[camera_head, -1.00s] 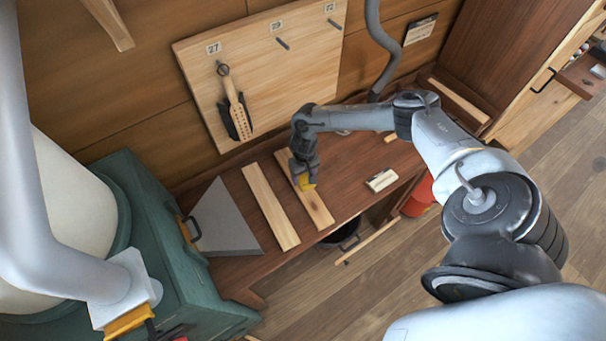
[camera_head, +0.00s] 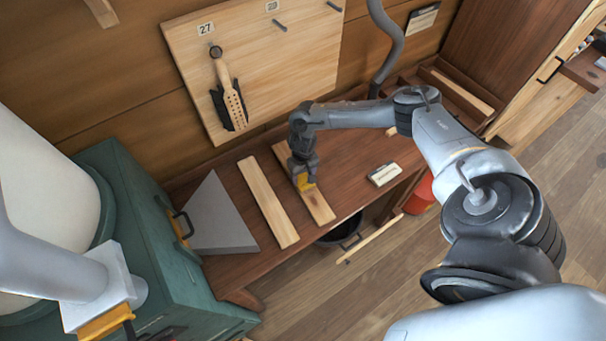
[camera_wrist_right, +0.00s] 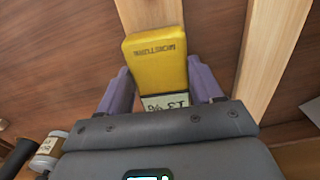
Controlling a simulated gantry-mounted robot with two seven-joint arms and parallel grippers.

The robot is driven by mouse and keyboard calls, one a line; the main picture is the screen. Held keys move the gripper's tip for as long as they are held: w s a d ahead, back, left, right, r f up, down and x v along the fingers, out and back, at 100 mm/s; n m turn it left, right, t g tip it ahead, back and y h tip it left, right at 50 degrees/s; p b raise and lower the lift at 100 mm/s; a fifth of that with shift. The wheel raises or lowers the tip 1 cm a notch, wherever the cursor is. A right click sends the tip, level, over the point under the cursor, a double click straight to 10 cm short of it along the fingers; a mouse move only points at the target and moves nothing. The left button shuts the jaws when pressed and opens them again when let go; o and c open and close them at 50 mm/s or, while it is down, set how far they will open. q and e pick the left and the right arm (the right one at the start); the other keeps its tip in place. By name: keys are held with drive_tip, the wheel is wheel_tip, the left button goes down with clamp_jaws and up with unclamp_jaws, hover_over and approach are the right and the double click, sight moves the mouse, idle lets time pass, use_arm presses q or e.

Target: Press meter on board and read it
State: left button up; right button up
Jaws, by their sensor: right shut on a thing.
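A yellow moisture meter (camera_wrist_right: 157,60) is held in my right gripper (camera_wrist_right: 160,88), whose two purple-grey fingers are shut on its sides. In the head view the meter (camera_head: 304,182) is at the right-hand of two pale boards (camera_head: 319,207) on the bench. I cannot tell whether it touches the board. The left-hand board (camera_head: 268,203) lies beside it. My left gripper is not in view.
The dark red bench (camera_head: 345,172) carries a grey wedge-shaped piece (camera_head: 217,222) and a small labelled block (camera_head: 384,174). A peg board (camera_head: 295,62) with a hanging tool (camera_head: 229,95) stands behind. A green cabinet (camera_head: 140,240) is at the left; a dark bucket (camera_head: 343,236) stands below.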

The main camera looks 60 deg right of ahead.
drive_tip(key=shift+f, duration=0.15)
idle(0.5)
drive_tip(key=shift+f, duration=0.25)
idle(0.5)
idle(0.8)
drive_tip(key=shift+p, duration=0.3)
idle(0.3)
drive_tip(key=shift+f, duration=0.1)
idle(0.9)
idle(0.5)
